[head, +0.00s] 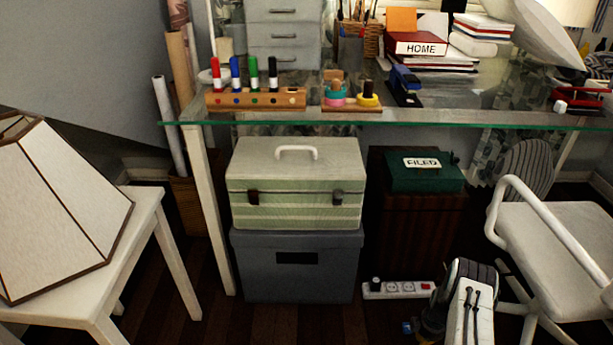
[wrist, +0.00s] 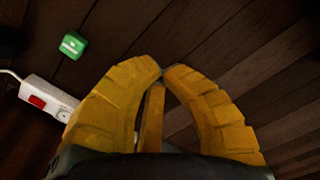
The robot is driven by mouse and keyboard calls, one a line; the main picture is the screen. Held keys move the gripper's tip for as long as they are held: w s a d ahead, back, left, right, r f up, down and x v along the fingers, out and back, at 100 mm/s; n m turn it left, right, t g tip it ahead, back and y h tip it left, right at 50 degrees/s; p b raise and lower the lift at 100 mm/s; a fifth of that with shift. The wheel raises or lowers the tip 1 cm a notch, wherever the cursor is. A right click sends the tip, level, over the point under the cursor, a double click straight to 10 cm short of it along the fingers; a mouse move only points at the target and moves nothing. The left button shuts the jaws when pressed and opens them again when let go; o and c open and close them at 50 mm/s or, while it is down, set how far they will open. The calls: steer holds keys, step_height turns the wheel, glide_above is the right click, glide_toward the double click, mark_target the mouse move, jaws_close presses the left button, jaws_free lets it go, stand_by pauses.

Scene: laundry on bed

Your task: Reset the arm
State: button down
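My gripper (wrist: 162,72) shows in the wrist view with two ribbed yellow fingers. Their tips meet, and I see no separate object held between them. The gripper points toward the dark wooden floor (wrist: 240,65). In the head view my arm (head: 462,305) is low at the bottom, right of centre, folded near the floor. The gripper's fingers are not clear in the head view.
A white power strip (head: 398,290) lies near my arm. It also shows in the wrist view (wrist: 48,100), near a small green block (wrist: 73,45). A white chair (head: 570,235) stands right, and a glass desk (head: 440,117) is above.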

steer(key=w+a+r+m+p, duration=0.15)
steer(key=r+p, duration=0.35)
steer(key=r, duration=0.9)
steer(key=w+a+r+m+t+p, duration=0.1)
steer(key=w+a+r+p, duration=0.25)
steer(key=r, duration=1.05)
steer(key=w+a+r+m+p, duration=0.1)
steer(key=r+p, duration=0.4)
steer(key=r, duration=0.9)
steer(key=s+a+r+m+t+p, duration=0.1)
steer(key=s+a+r+p, duration=0.35)
steer(key=r, duration=0.75)
steer(key=s+a+r+m+p, duration=0.25)
steer(key=s+r+p, duration=0.2)
steer(key=r, duration=0.75)
steer(key=s+a+r+m+t+p, duration=0.1)
steer(key=s+a+r+p, duration=0.35)
steer(key=r, duration=0.65)
steer(key=s+a+r+m+p, duration=0.1)
steer(key=s+a+r+p, duration=0.1)
steer(key=s+r+p, duration=0.3)
steer(key=s+a+r+m+p, duration=0.2)
steer(key=s+r+p, duration=0.3)
steer(key=s+r, duration=0.3)
steer(key=shift+s+a, duration=0.3)
steer(key=shift+s, duration=0.75)
